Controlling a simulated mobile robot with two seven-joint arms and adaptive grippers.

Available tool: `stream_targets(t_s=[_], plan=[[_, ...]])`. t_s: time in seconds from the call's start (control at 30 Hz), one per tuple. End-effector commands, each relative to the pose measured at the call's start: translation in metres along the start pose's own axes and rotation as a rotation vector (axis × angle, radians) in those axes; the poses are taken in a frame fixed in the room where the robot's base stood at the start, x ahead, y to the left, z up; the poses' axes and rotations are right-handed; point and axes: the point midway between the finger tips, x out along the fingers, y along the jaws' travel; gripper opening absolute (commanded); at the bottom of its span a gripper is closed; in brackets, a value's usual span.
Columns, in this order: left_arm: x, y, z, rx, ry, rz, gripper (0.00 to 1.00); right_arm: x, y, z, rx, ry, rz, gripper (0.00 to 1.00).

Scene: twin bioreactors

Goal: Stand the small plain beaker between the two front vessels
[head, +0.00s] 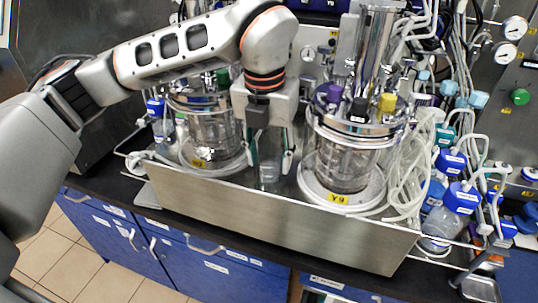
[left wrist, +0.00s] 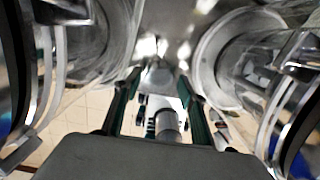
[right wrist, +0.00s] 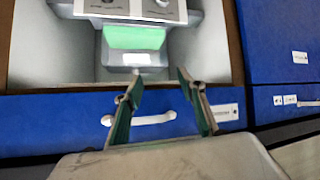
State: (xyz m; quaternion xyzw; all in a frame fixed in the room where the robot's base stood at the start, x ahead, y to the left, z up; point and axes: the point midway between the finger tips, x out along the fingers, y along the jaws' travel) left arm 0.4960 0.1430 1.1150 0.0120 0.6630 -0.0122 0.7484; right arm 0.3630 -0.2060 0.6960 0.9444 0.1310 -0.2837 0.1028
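The small plain beaker (head: 268,178) is a clear glass shape, hard to make out, standing upright in the metal tray between the two front vessels. The left front vessel (head: 213,135) and the right front vessel (head: 345,160) are glass with metal lids. My left gripper (head: 269,160) points down into the gap, its fingers spread on either side of the beaker. In the left wrist view the fingers (left wrist: 159,78) are apart, with vessel glass close on both sides; contact with the beaker cannot be told. My right gripper (right wrist: 157,77) is open and empty, in front of the cabinets.
The tray's front wall (head: 285,222) runs before the vessels. White tubing (head: 405,185) and blue-capped bottles (head: 462,197) crowd the right side. A blue drawer (right wrist: 60,118) with a white handle lies beyond my right gripper. The black bench edge (head: 110,190) is clear at the left.

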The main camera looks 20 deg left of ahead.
Motion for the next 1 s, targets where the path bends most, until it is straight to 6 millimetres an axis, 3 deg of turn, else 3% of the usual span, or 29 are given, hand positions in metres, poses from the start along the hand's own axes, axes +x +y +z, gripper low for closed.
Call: stream_targets(t_s=[0.47, 1.0], plan=[[-0.006, 0.000, 0.001, 0.000, -0.001, -0.001, 0.50, -0.003, -0.001, -0.006, 0.001, 0.005, -0.002, 0.40], [-0.099, 0.000, 0.001, -0.001, -0.004, 0.001, 0.50, 0.003, -0.005, -0.002, 0.002, 0.015, -0.006, 0.40]])
